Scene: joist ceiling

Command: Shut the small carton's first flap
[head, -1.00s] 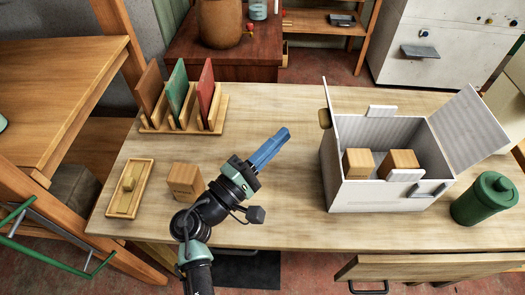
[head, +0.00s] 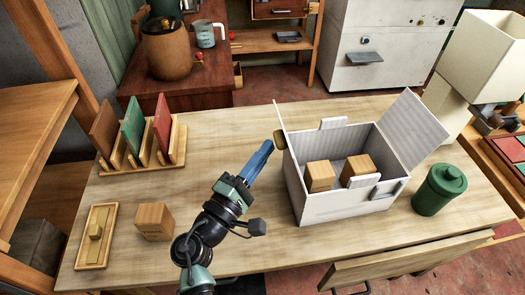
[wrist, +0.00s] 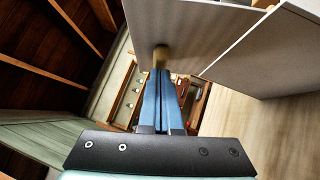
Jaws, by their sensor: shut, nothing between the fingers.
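The small carton (head: 335,208) is white and open on top, on the table. Its left flap (head: 282,122) stands about upright and bears a tan knob (head: 279,139) on its outer side. Its right flap (head: 411,129) leans outward, and small tabs stand at the back (head: 333,123) and front (head: 365,181). Two wooden blocks (head: 319,176) (head: 357,168) sit inside. My gripper (head: 268,147) is shut and empty, left of the left flap. In the wrist view its blue fingertips (wrist: 163,74) are right by the knob (wrist: 160,54); I cannot tell whether they touch.
A green canister (head: 438,192) stands right of the carton. A rack with upright boards (head: 142,155), a wooden cube (head: 154,221) and a small tray (head: 96,237) are on the left. Bare tabletop (head: 225,130) lies behind my gripper.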

